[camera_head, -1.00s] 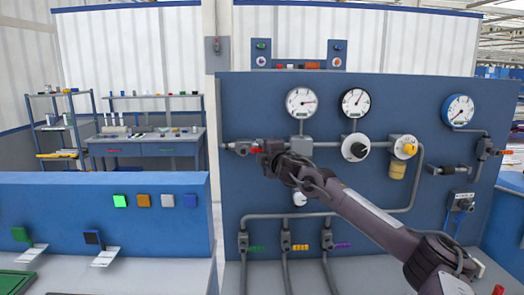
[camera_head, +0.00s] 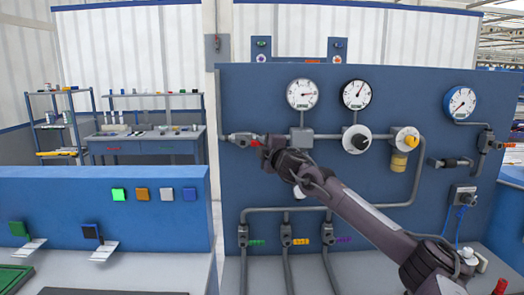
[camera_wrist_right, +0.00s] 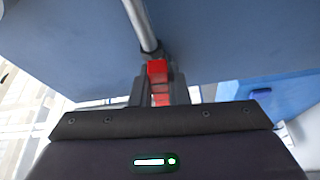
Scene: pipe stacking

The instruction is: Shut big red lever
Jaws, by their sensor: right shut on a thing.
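The big red lever (camera_head: 256,142) is on a grey valve (camera_head: 240,137) at the upper left of the blue pipe panel. My right gripper (camera_head: 266,148) is at the lever, with its arm coming in from the lower right and hiding part of it. In the right wrist view the red lever (camera_wrist_right: 157,72) lies between the fingers of my right gripper (camera_wrist_right: 159,95), which is shut on it. A grey pipe runs up from the valve in that view. My left gripper is not in view.
The blue panel (camera_head: 300,185) carries several gauges, a white dial with a black knob (camera_head: 356,139) and a yellow-knobbed regulator (camera_head: 404,139). Small green, orange and purple levers sit below my arm. A lower blue console (camera_head: 100,215) with coloured buttons stands at left.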

